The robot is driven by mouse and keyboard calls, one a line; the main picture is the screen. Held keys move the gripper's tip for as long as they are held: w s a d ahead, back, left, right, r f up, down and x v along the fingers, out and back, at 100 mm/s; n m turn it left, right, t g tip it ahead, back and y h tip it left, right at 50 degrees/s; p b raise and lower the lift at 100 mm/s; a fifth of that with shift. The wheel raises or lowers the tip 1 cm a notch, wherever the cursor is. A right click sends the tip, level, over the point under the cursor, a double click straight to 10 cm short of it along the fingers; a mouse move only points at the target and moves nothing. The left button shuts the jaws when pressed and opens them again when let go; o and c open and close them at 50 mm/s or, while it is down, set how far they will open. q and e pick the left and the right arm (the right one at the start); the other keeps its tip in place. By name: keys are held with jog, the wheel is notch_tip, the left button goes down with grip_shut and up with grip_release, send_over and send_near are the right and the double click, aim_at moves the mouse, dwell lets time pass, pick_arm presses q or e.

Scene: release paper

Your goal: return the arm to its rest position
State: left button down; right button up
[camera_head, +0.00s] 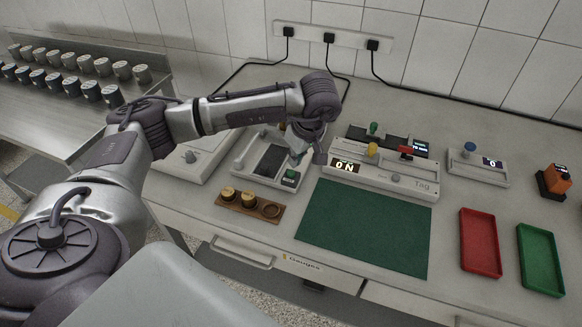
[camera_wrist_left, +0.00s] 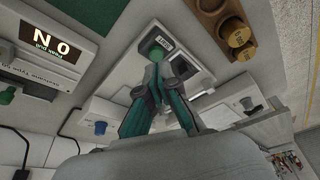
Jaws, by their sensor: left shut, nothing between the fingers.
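My left arm reaches in from the left over the table, and its gripper (camera_head: 297,158) points down above the light-grey device with a dark screen (camera_head: 270,163). The gripper is shut and empty. In the wrist view its teal fingers (camera_wrist_left: 162,68) meet near a green button (camera_wrist_left: 155,50) on that device. The button also shows in the head view (camera_head: 290,174), just below the fingertips. I cannot tell whether the fingertips touch it. My right gripper is not in view.
A wooden holder with brass weights (camera_head: 270,210) and a green mat (camera_head: 365,228) lie in front. Red (camera_head: 480,242) and green (camera_head: 540,258) trays lie at right. A tiled wall rises behind.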

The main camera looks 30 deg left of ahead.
pick_arm(q)
jog(key=shift+p+v, duration=0.35)
jog(key=shift+v, duration=0.55)
jog(key=shift+s+d, duration=0.1)
